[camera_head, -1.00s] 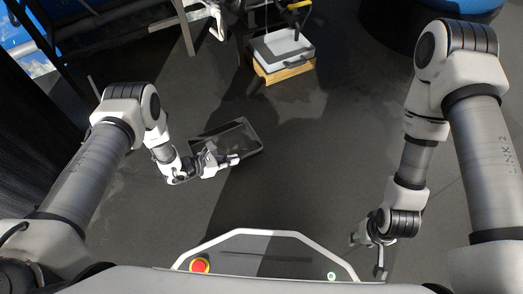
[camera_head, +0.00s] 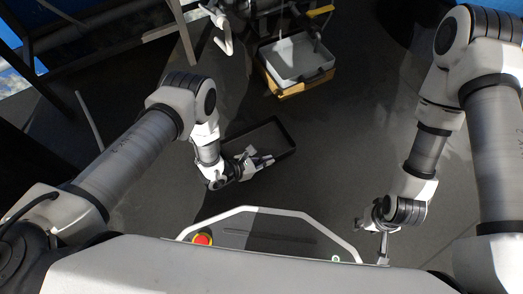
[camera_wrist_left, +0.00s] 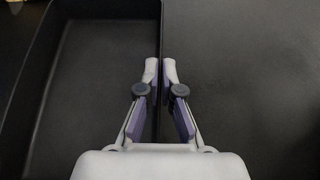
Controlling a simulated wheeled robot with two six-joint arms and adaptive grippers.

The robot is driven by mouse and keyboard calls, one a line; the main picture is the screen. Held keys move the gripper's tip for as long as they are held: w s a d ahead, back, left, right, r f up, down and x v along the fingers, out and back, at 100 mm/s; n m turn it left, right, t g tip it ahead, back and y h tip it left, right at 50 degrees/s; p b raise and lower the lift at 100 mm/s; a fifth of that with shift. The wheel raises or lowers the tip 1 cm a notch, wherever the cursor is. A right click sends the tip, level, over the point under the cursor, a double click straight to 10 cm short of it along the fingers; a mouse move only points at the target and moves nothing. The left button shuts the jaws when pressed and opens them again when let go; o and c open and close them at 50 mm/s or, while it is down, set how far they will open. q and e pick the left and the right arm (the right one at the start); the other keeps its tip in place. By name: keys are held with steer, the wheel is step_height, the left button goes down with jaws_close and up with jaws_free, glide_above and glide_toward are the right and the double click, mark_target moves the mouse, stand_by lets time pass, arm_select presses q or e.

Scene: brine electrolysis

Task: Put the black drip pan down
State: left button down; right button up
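The black drip pan (camera_head: 288,134) is a shallow dark rectangular tray with raised walls, left of centre in the head view. It fills the left half of the left wrist view (camera_wrist_left: 88,98) and looks empty. My left gripper (camera_head: 268,160) is at the pan's near side. In the left wrist view its two fingers (camera_wrist_left: 160,72) stand close together, one on each side of the pan's wall, shut on it. I cannot tell whether the pan's underside touches the floor. My right gripper (camera_head: 371,240) is at lower right, away from the pan, with its fingers apart and nothing between them.
A pale grey tray (camera_head: 297,62) sits on a yellow-brown base (camera_head: 301,88) beyond the pan. The dark floor (camera_head: 345,140) right of the pan is clear.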

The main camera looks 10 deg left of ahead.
arm_select(q)
steer(key=shift+f, duration=0.45)
steer(key=shift+w+r, duration=0.1)
steer(key=shift+r, duration=0.1)
arm_select(e)
steer(key=shift+w+a+f, duration=0.2)
steer(key=shift+w, duration=0.05)
arm_select(q)
steer(key=c, duration=1.7)
jaws_free()
steer(key=shift+f, duration=0.15)
steer(key=o, duration=0.4)
